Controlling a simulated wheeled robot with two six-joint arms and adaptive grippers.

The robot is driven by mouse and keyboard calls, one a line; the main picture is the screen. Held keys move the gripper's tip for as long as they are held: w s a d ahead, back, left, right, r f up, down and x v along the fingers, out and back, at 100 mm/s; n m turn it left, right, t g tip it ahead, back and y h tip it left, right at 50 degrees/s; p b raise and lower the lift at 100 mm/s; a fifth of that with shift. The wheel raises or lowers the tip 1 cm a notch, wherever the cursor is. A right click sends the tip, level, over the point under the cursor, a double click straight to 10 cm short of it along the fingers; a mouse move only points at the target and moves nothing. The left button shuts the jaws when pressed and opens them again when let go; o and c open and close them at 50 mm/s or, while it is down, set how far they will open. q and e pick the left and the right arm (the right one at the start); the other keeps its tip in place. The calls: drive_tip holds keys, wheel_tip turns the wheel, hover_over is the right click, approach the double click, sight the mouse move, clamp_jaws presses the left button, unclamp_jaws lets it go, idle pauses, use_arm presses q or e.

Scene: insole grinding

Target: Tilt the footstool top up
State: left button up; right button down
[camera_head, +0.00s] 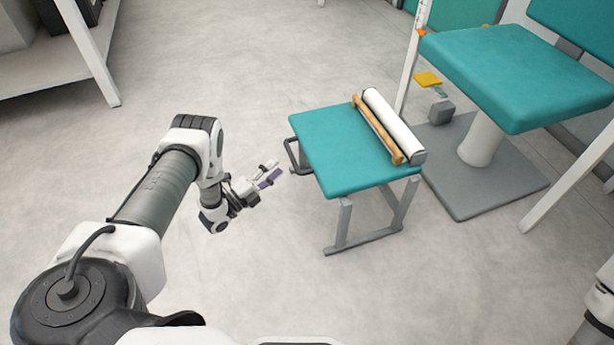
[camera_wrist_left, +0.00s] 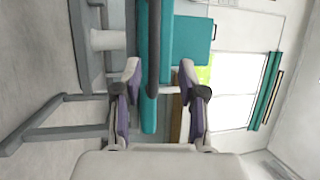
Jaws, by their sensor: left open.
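The footstool has a teal padded top (camera_head: 345,150) on a grey metal frame (camera_head: 362,238). The top lies flat, about level. A dark bar handle (camera_head: 291,156) sticks out from its left edge. My left gripper (camera_head: 273,173) is open just left of the footstool, close to the handle. In the left wrist view, its two fingers (camera_wrist_left: 158,95) stand apart with the dark handle bar (camera_wrist_left: 153,45) showing between them. Whether a finger touches the bar cannot be told. My right gripper is out of view.
A white roll (camera_head: 392,124) and a wooden bar (camera_head: 377,130) lie along the top's right side. A teal chair (camera_head: 515,75) on a grey base plate (camera_head: 465,190) stands at right. A white shelf (camera_head: 45,70) is at upper left. The floor left of the footstool is clear.

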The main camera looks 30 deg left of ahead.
sight(292, 155)
use_arm(q)
drive_tip(key=b+x, duration=0.1)
drive_tip(key=x, duration=0.1)
drive_tip(key=b+x, duration=0.1)
drive_tip(key=x, duration=0.1)
drive_tip(key=f+x, duration=0.1)
drive_tip(key=x, duration=0.1)
drive_tip(key=shift+w+d+b, duration=0.2)
drive_tip(key=shift+w+b, duration=0.05)
drive_tip(key=shift+b, duration=0.15)
drive_tip(key=shift+w+d+r, duration=0.1)
drive_tip(key=shift+w+r, duration=0.15)
drive_tip(key=shift+w, duration=0.2)
clamp_jaws()
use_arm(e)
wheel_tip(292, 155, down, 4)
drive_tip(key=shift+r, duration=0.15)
